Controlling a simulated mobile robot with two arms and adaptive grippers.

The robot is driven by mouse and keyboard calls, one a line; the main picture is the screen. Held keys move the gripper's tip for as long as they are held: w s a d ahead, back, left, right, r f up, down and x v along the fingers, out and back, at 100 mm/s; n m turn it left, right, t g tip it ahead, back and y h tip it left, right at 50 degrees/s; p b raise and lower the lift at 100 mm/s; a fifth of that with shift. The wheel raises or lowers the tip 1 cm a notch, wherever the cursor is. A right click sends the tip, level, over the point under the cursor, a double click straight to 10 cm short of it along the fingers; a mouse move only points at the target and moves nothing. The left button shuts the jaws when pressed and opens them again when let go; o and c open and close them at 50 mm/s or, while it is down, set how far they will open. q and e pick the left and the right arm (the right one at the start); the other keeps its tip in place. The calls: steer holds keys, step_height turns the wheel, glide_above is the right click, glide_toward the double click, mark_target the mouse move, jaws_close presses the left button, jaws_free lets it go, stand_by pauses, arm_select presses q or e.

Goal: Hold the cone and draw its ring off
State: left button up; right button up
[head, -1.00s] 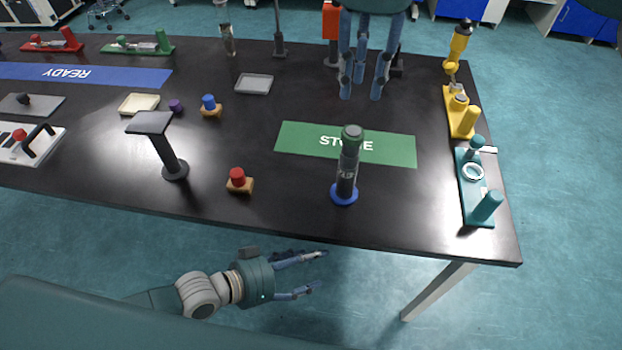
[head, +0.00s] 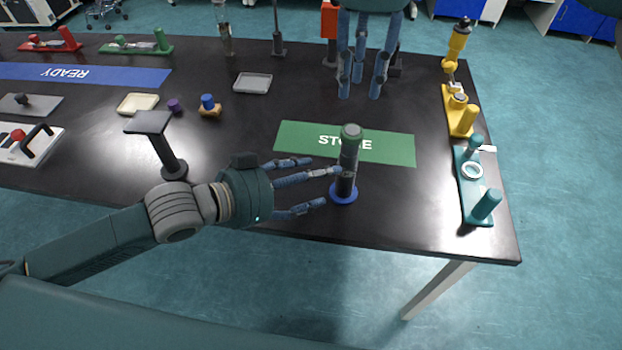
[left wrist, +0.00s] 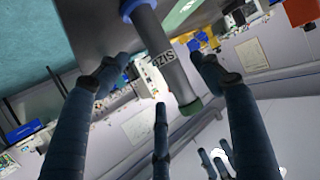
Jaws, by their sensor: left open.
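The cone is a slim dark grey upright post (head: 347,180) with a pale label, a green top (head: 351,132) and a blue collar (head: 343,193) at its foot. It stands near the table's front edge; I cannot tell which part is the ring. My left gripper (head: 326,186) is open beside the cone's left side, fingers pointing at it. In the left wrist view the cone (left wrist: 168,60) lies between the spread fingers (left wrist: 165,85), apparently not gripped. My right gripper (head: 360,92) hangs open and empty beyond the cone, fingers down.
A green store mat (head: 390,150) lies behind the cone. Teal (head: 475,205) and yellow (head: 455,118) fixtures line the right edge. A dark stand (head: 170,160) rises close behind my left forearm. The table is clear to the cone's right.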

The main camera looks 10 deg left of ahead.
arm_select(q)
steer(key=x, duration=0.9)
steer(key=shift+w+d+f, duration=0.15)
steer(key=shift+w+d, duration=0.05)
steer(key=shift+d, duration=0.1)
steer(key=c, duration=1.4)
arm_select(e)
steer(key=o, duration=0.6)
steer(key=n, duration=1.2)
glide_above(353, 131)
steer(key=f, duration=0.5)
steer(key=shift+a, duration=0.25)
steer(key=shift+d+f, duration=0.15)
steer(key=shift+f, duration=1.25)
steer(key=shift+d+f, duration=0.1)
steer(key=shift+f, duration=1.25)
